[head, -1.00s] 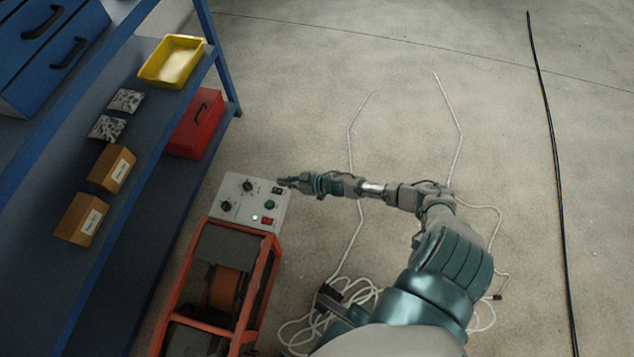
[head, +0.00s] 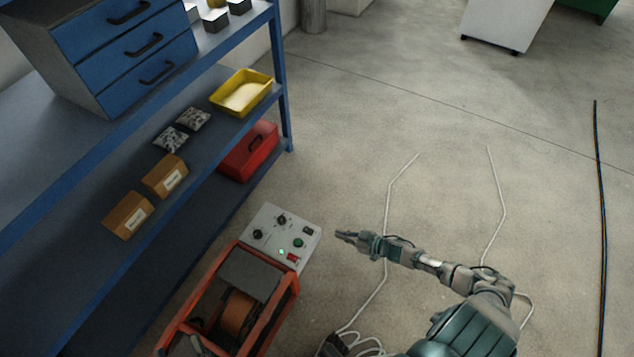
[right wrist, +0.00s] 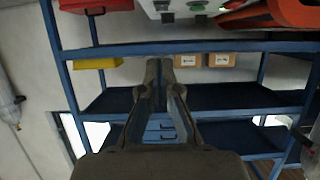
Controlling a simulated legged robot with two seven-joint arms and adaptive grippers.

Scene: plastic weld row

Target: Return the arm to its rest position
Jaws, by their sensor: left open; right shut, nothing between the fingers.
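My right arm comes in from the lower right of the head view. Its gripper (head: 341,235) points left and ends just right of the grey control panel (head: 259,232), with a small gap of floor showing between them. In the right wrist view the two fingers (right wrist: 160,68) are together, with nothing between them. The panel (right wrist: 154,11), with dark knobs and green and red parts, shows at the top edge there. It sits on an orange-framed machine (head: 282,311). My left gripper is not in view.
A blue shelf (head: 283,92) on the left holds a yellow bin (head: 241,93), brown boxes (head: 165,176), bags and blue drawers (head: 143,45); a red toolbox (head: 249,152) is lower. White cable (head: 388,215) lies on the floor. Floor to the right is largely clear.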

